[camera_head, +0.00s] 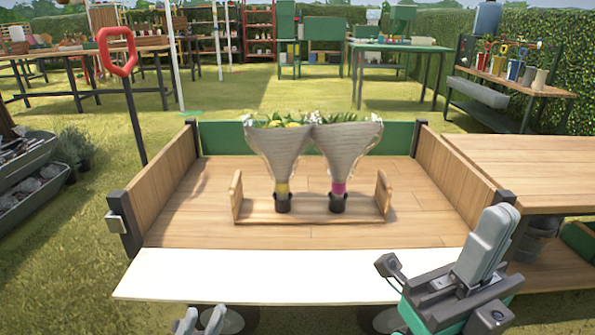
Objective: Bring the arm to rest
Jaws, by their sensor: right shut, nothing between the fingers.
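My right gripper (494,224) is at the lower right, near the right front corner of the wooden cart. Its grey fingers point up and are shut with nothing between them. My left gripper (200,321) shows only its grey fingertips at the bottom edge, in front of the white front strip. A gap shows between the tips; the rest is out of view. Two paper-wrapped bouquets (276,152) (346,152) stand upright side by side in a wooden rack (308,212) on the cart, well apart from both grippers.
The cart has wooden side walls (165,190) (452,172), a green back panel (222,137) and a white front strip (255,275). A wooden table (535,165) adjoins at right. A red-handled tool (117,52) stands at left. The cart floor around the rack is clear.

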